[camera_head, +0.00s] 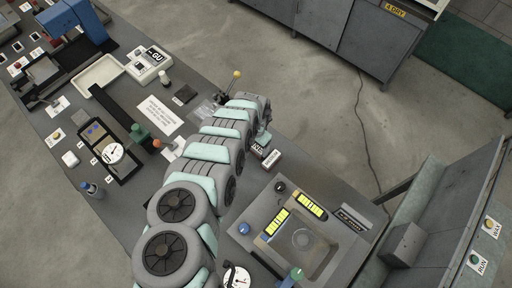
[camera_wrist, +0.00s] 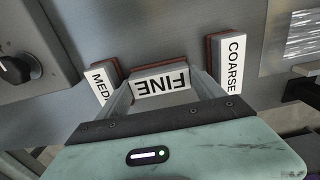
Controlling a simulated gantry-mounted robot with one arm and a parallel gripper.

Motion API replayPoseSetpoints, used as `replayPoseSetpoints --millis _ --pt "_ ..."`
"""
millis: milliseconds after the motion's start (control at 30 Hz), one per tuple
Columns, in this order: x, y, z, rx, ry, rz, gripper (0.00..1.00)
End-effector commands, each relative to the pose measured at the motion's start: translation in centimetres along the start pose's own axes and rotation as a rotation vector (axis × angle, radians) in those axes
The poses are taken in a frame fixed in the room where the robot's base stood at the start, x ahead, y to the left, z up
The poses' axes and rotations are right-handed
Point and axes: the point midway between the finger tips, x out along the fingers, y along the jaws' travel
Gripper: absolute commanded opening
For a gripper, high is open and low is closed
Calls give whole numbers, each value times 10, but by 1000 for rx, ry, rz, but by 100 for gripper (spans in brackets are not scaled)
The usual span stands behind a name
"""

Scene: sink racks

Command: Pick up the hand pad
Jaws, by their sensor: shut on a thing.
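Three hand pads with white labelled faces and reddish-brown backing stand in a row in the wrist view. The FINE pad (camera_wrist: 162,82) is in the middle, its label upside down in the picture. The MED pad (camera_wrist: 101,83) is at left and the COARSE pad (camera_wrist: 230,62) at right. My gripper (camera_wrist: 163,90) is shut on the FINE pad, one finger on each side. In the head view my arm hides most of the gripper; a white labelled pad (camera_head: 271,158) shows beside the arm's end. Whether the FINE pad is lifted, I cannot tell.
A dark knob (camera_wrist: 18,69) on a grey box is at the left of the wrist view. In the head view, a sink basin (camera_head: 318,258) with yellow labels is at lower right. A white printed card (camera_head: 160,115) lies left of my arm.

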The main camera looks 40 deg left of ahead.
Motion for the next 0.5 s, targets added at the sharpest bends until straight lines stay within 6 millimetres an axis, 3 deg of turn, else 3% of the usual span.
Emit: replayPoseSetpoints --millis 500 --pt "-17 0 0 2 -2 2 30"
